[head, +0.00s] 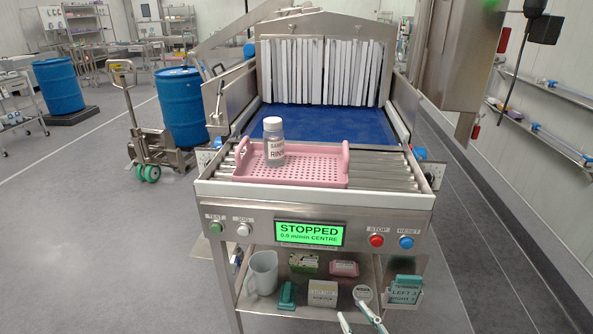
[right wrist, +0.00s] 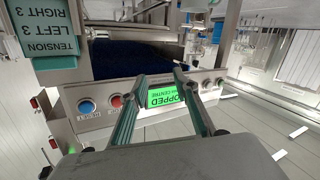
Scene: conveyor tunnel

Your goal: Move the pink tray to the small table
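The pink tray (head: 318,168), with a perforated floor and raised end handles, rests on the steel rollers at the near end of the conveyor. A clear bottle (head: 274,148) with a white cap and a "RINSE" label stands upright in its left part. My right gripper (head: 353,312) shows at the bottom of the head view, in front of the conveyor and well apart from the tray. In the right wrist view its two fingers (right wrist: 159,76) are spread with nothing between them. My left gripper is out of view. I cannot tell which table is the small one.
The conveyor's front panel holds buttons and a green "STOPPED" display (head: 309,233). A lower shelf (head: 318,309) carries a jug, boxes and a roll. A pallet jack (head: 146,140) and blue barrels (head: 183,105) stand left. Grey floor is free at the left front.

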